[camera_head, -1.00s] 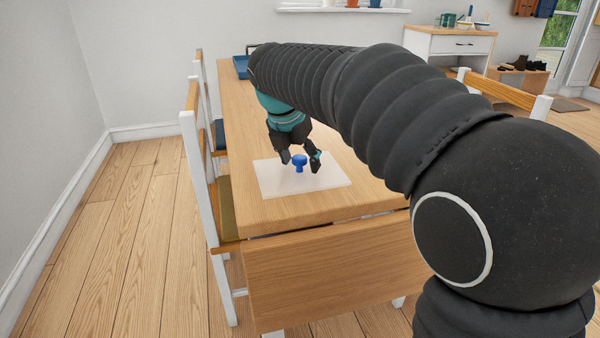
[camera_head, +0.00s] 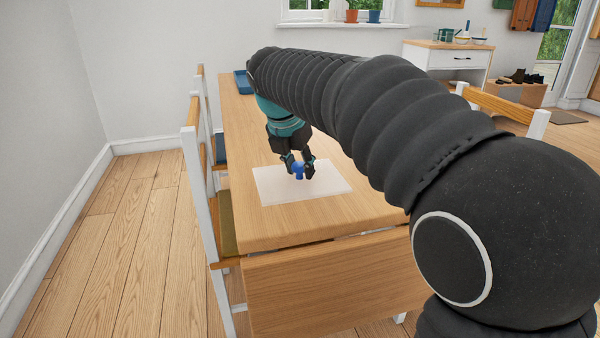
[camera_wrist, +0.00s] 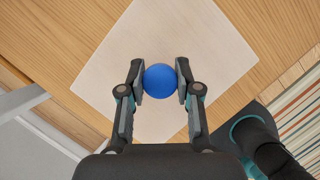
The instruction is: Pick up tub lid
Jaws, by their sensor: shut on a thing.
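The tub lid (camera_head: 325,187) looks like a pale, flat, four-sided panel with a blue knob (camera_head: 298,172) near its middle. It lies at the near end of the wooden table; I see no clear gap under it. My gripper (camera_head: 299,170) points down over the panel, its two fingers shut on the knob from both sides. In the wrist view the round blue knob (camera_wrist: 160,81) sits between the finger pads (camera_wrist: 161,83), with the pale panel (camera_wrist: 160,30) behind it. The knob's stem and its joint with the panel are hidden there.
The wooden table (camera_head: 250,130) is bare around the panel. A blue tray (camera_head: 243,83) stands at its far end. White-framed chairs (camera_head: 196,185) line the left side, and another chair (camera_head: 500,97) stands at the right. A striped rug (camera_wrist: 302,115) shows in the wrist view.

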